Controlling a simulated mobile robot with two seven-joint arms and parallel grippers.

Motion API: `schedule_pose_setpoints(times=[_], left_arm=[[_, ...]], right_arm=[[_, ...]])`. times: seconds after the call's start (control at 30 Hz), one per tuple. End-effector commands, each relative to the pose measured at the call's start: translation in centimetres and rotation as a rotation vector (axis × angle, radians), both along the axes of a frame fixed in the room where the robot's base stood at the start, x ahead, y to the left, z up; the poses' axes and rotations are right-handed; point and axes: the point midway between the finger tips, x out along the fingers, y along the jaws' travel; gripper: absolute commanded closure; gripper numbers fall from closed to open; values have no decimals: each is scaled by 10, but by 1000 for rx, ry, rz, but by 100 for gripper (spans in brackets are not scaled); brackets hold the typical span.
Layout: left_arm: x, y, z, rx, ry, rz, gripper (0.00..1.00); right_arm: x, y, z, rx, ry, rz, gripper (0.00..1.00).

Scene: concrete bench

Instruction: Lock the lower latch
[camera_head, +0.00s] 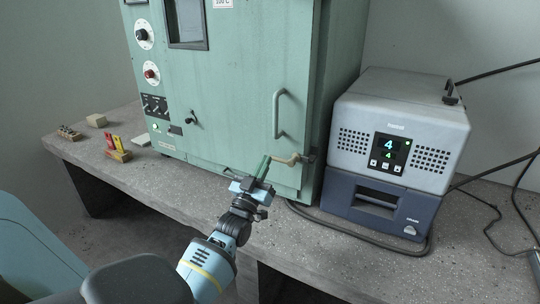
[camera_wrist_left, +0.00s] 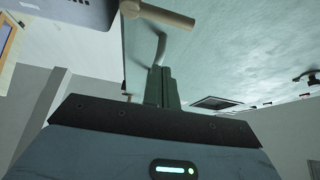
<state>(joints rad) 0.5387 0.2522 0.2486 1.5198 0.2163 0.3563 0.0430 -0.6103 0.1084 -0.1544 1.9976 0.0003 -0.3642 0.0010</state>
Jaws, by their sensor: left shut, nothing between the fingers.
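The lower latch (camera_head: 287,160) is a tan lever at the lower right of the green cabinet's door (camera_head: 235,85). Its arm points left from a dark mount at the door's right edge. In the left wrist view the latch (camera_wrist_left: 166,15) shows at the top, beyond the fingertips. My left gripper (camera_head: 264,163) is shut and empty, its green fingers pointing up just left of the latch's free end. In the left wrist view the fingers (camera_wrist_left: 161,80) are together, and a gap shows between them and the latch. My right gripper is not in view.
A grey door handle (camera_head: 279,115) stands out above the latch. A grey and blue instrument box (camera_head: 400,110) sits close on the right, with a cable (camera_head: 365,246) along the bench (camera_head: 290,235). Small blocks (camera_head: 117,150) lie at the bench's left end.

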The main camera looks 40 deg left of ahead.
Motion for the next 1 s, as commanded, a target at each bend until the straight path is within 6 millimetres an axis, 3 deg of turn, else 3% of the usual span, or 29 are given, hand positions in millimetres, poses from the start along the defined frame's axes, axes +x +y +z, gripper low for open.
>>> schedule_pose_setpoints(times=[0.1, 0.33, 0.57, 1.0], left_arm=[[-19, -5, -14, 0, 2, 0, 100], [-40, -9, -24, 1, -1, 1, 100], [-44, -10, -25, 0, -3, 1, 100], [-44, -10, -25, 1, -3, 0, 100]], right_arm=[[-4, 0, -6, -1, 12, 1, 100], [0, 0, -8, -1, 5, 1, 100], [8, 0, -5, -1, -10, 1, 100], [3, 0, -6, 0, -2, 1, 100]])
